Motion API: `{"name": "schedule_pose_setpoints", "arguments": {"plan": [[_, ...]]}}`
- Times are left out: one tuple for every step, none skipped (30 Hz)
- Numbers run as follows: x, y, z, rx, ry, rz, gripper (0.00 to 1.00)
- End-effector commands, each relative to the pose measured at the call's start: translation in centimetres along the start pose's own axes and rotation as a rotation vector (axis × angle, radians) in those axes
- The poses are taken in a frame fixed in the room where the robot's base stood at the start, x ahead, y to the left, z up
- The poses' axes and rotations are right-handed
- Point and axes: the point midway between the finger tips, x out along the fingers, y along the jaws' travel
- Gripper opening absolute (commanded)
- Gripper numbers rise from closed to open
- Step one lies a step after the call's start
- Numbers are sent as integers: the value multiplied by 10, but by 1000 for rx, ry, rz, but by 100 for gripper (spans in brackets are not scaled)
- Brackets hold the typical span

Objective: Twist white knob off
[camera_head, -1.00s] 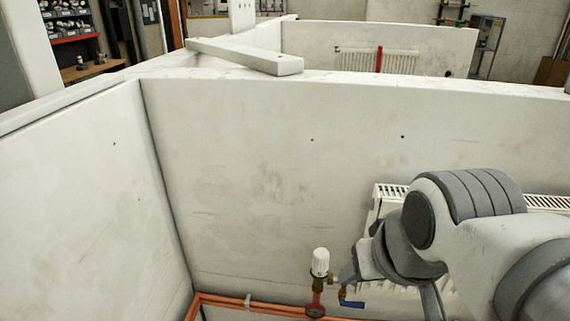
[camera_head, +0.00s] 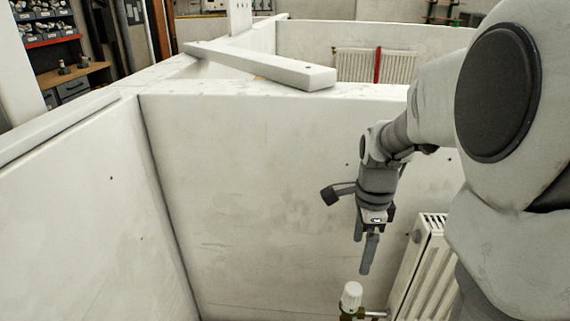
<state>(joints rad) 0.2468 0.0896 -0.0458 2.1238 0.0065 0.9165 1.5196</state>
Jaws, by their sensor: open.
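The white knob (camera_head: 351,295) sits upright on a brass valve (camera_head: 352,315) at the bottom of the head view, to the left of the white radiator (camera_head: 424,265). My gripper (camera_head: 368,252) points downward above the knob and slightly to its right, apart from it. The gripper is open and empty. Its fingers overlap from this angle, so the gap between them is hard to see. The lower part of the valve is cut off by the frame's bottom edge.
White partition walls (camera_head: 255,180) enclose the bay at the back and left. A loose white board (camera_head: 262,66) lies across the top of the walls. The radiator stands close on the right. The space left of the knob is clear.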

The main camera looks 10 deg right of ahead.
Motion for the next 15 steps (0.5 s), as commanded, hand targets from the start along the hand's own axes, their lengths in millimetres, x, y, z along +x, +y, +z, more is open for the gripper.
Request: {"name": "schedule_pose_setpoints", "arguments": {"plan": [[4,-2,-2,28,0,9,94],[5,-2,-3,40,1,11,94],[8,-3,-3,49,1,13,94],[10,-3,-4,54,1,14,94],[13,-3,-4,56,1,15,94],[17,-2,-3,56,1,17,94],[21,-2,-3,56,1,17,94],[25,-2,-3,55,1,16,94],[32,-2,-3,54,1,17,94],[38,-2,-3,54,1,17,94],[44,-1,-3,53,1,19,94],[52,-1,-3,53,1,18,94],[58,-1,-3,53,1,18,94],[64,-1,-3,53,1,17,94],[72,-1,-3,53,1,18,94]]}}
